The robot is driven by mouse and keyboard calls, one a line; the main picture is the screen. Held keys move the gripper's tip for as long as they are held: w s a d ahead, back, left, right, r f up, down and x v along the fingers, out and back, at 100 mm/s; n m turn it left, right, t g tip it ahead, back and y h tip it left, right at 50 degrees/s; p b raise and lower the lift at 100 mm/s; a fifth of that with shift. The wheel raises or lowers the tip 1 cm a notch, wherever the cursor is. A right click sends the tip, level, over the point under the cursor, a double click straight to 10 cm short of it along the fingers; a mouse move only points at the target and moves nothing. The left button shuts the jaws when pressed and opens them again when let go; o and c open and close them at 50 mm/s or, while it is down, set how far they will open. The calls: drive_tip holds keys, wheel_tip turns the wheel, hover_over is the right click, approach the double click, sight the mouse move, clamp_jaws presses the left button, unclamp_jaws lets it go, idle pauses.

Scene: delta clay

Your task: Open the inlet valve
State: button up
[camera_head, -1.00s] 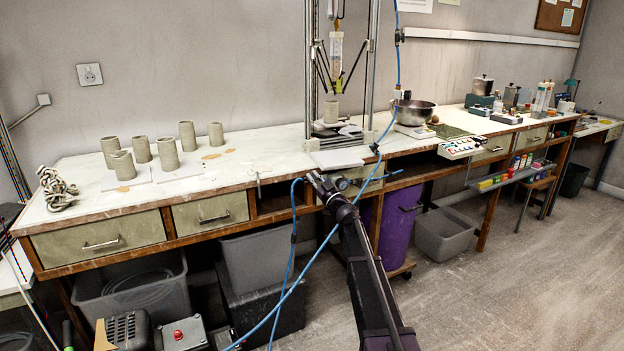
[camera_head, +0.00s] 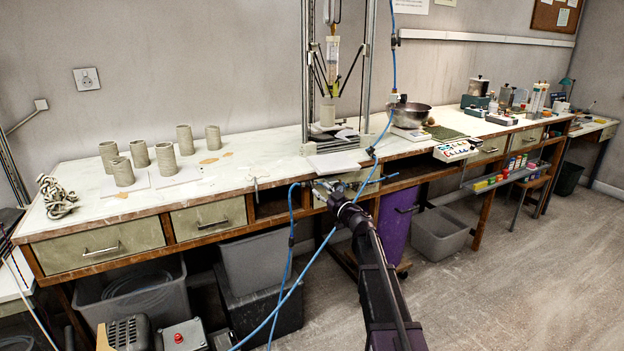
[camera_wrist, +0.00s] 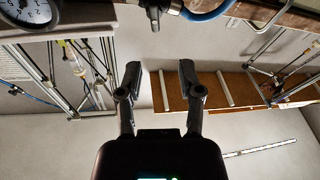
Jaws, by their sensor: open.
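A metal fitting (camera_wrist: 166,10), which looks like the inlet valve, shows at the top middle of the wrist view, with a blue hose (camera_wrist: 208,12) beside it. A round pressure gauge (camera_wrist: 27,10) is at the top left. My gripper (camera_wrist: 158,72) is open and empty, its two dark fingers apart, with the fitting beyond their tips and not between them. In the head view my gripper (camera_head: 322,188) is at the bench's front edge, under the printer frame. It covers most of the gauge and valve area there, so the valve's handle position cannot be told.
The blue hose (camera_head: 292,225) loops down in front of the bench and another length rises to the right. The bench (camera_head: 110,206) carries clay cylinders (camera_head: 166,158) and a metal bowl (camera_head: 411,115). A purple bin (camera_head: 395,226) stands below.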

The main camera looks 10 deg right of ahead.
sight(310, 183)
drive_tip(key=s+d+g+h+p, duration=0.1)
drive_tip(key=s+d+h+p, duration=0.1)
drive_tip(key=s, duration=0.4)
drive_tip(key=shift+s+d+m, duration=0.35)
drive_tip(key=shift+d+m, duration=0.05)
drive_tip(key=shift+d, duration=0.3)
drive_tip(key=x, duration=1.3)
drive_tip(key=shift+w+a+f, duration=0.15)
drive_tip(key=shift+w+a, duration=0.05)
drive_tip(key=shift+w, duration=0.15)
clamp_jaws()
drive_tip(key=shift+a, duration=0.25)
drive_tip(key=shift+d, duration=0.1)
